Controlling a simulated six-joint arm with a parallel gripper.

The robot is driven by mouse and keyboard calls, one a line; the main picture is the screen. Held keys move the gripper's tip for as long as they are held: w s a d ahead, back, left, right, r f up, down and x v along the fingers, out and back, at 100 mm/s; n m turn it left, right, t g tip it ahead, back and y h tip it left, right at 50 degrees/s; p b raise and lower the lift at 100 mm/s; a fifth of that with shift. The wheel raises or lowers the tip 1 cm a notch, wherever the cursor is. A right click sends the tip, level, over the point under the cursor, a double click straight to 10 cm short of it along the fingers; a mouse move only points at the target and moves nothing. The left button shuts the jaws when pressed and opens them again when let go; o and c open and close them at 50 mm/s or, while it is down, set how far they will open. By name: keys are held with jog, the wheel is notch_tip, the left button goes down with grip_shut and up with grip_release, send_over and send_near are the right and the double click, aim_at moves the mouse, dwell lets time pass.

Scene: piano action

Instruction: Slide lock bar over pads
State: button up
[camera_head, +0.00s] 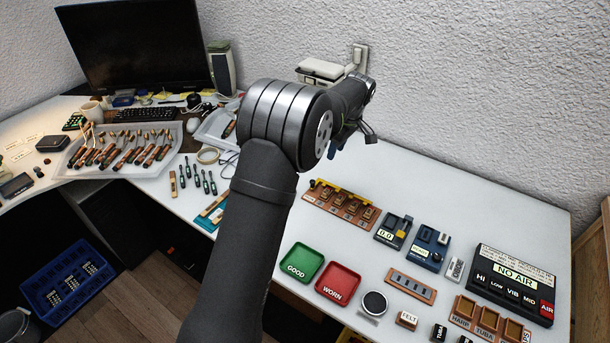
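A wooden holder (317,200) lies on the white desk right of my arm, with several small brown pads (352,208) in a row. A yellow bar (349,195), likely the lock bar, runs along the holder's back edge, behind the pads rather than over them as far as I can see. A dark knob sits near its left end. My gripper (362,137) is up near the wall, above and behind the holder and apart from it. It is small and partly hidden by my wrist, so its fingers are unclear.
Green GOOD (302,263) and red WORN (338,284) trays lie in front of the holder. A tool tray (117,152) and monitor are at left. The desk behind the devices is clear.

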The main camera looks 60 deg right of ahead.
jog(key=a+m+t, duration=0.1)
jog(key=a+t, duration=0.1)
send_near(314, 182)
jog(key=shift+h, duration=0.3)
jog(key=x, duration=0.9)
jog(key=shift+w+a, duration=0.1)
jog(key=shift+a, duration=0.1)
jog(key=shift+c, duration=0.5)
grip_shut()
